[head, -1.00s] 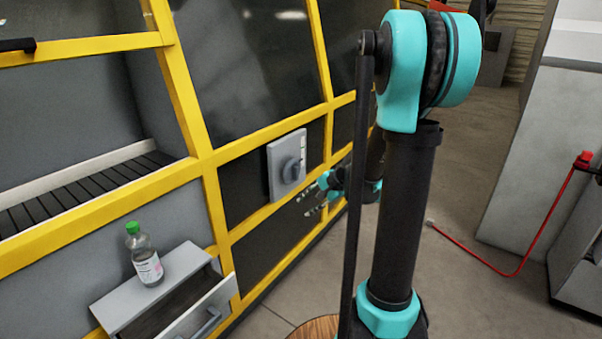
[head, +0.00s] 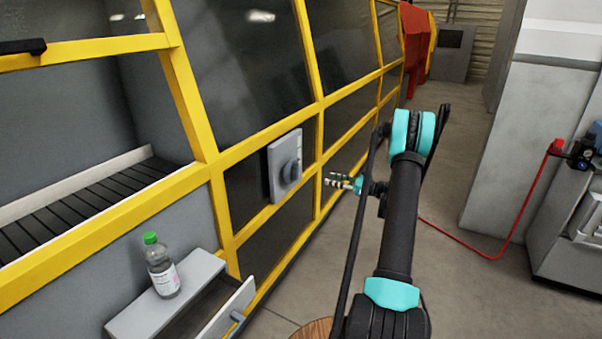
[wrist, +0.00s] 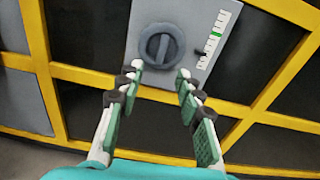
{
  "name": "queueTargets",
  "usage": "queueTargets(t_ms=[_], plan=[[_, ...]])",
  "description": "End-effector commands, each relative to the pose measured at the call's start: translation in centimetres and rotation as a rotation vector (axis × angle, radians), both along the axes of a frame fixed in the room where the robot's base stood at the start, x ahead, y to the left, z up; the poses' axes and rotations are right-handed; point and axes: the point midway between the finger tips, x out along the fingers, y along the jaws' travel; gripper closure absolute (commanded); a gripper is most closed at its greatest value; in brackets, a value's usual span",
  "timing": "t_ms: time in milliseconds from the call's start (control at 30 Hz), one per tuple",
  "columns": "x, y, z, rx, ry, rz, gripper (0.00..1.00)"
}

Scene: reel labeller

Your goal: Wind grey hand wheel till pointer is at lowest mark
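The grey hand wheel (head: 290,173) is a round dark grey knob with a raised grip bar, on a light grey panel (head: 275,172) fixed to the yellow-framed machine. In the wrist view the wheel (wrist: 160,49) is ahead of my gripper (wrist: 160,78), and its grip bar looks roughly upright. A scale with marks (wrist: 213,38) runs beside the wheel, with a green mark partway along it; a small dark pointer (wrist: 203,55) seems to sit near its lower part. My gripper (head: 337,181) is open and empty, its fingers apart and short of the wheel.
A bottle with a green cap (head: 162,267) stands on a grey ledge by an open drawer (head: 228,312), lower left. Yellow frame bars (wrist: 155,94) surround the panel. A red hose (head: 497,255) runs along the right.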

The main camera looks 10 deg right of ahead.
Motion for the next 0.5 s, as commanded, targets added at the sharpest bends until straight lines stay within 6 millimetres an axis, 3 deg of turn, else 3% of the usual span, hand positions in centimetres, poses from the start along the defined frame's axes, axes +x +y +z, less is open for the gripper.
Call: queueTargets(t_ms=[100,233,500], plan=[[0.3,-0.8,-0.4,0.044,0.011,-0.006,0.64],[0.7,-0.4,-0.5,0.056,0.015,-0.005,0.64],[3.3,3.3,-0.5,0.053,0.014,-0.003,0.64]])
